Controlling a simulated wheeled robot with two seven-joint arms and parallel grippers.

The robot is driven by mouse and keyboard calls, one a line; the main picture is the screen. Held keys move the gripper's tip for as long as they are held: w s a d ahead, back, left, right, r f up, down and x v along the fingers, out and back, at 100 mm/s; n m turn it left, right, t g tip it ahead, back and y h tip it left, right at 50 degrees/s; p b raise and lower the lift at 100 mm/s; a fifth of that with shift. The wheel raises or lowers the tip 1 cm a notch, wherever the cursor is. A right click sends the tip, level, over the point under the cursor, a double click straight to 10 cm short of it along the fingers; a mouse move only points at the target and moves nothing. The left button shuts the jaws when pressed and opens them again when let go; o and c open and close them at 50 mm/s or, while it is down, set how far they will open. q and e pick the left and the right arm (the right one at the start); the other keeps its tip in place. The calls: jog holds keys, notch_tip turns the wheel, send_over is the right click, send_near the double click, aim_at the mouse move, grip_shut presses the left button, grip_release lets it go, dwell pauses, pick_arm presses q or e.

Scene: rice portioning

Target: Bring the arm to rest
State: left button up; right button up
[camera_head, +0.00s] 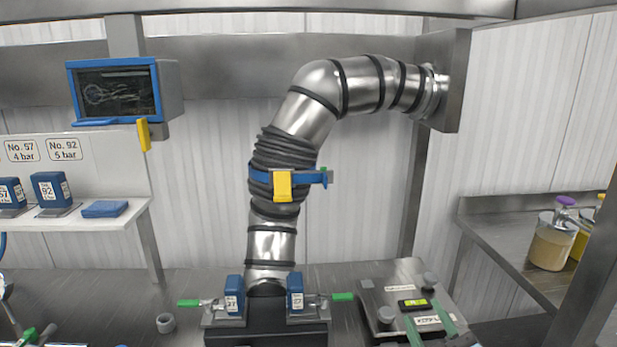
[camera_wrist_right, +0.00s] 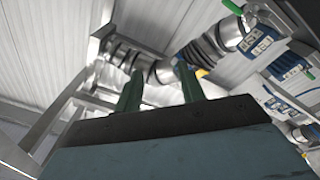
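The fingers point toward the pipe and wall beyond. I cannot tell from these views how close the fingertips are to the device. My left gripper cannot be made out in the head view.
A large jointed metal pipe (camera_head: 318,104) rises from the bench between two blue blocks (camera_head: 234,295) with green-handled clamps. A screen (camera_head: 115,92) and shelf (camera_head: 85,223) stand at left; a jar (camera_head: 551,246) stands on the right-hand counter (camera_head: 500,235).

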jog(key=s+d+f+m+g+h, duration=0.3)
jog(key=s+d+f+m+g, duration=0.15)
jog(key=f, duration=0.35)
jog(key=s+a+f+m+g+y, duration=0.1)
jog(key=s+f+g, duration=0.45)
jog(key=s, duration=0.35)
jog(key=s+a+f+m+g+y, duration=0.1)
jog(key=s+f+m+g, duration=0.1)
jog(key=s+f+g, duration=0.6)
jog(key=s+f+t+b, duration=0.1)
jog(key=s+f, duration=0.1)
jog(key=f, duration=1)
jog(key=s+f, duration=0.2)
jog(key=f, duration=1)
jog(key=s+d+f+g+b, duration=0.1)
jog(key=s+d+f, duration=0.2)
jog(key=s+f, duration=1.3)
jog(key=shift+s+n+b, duration=0.3)
jog(key=shift+n+b, duration=0.05)
jog(key=shift+n, duration=0.1)
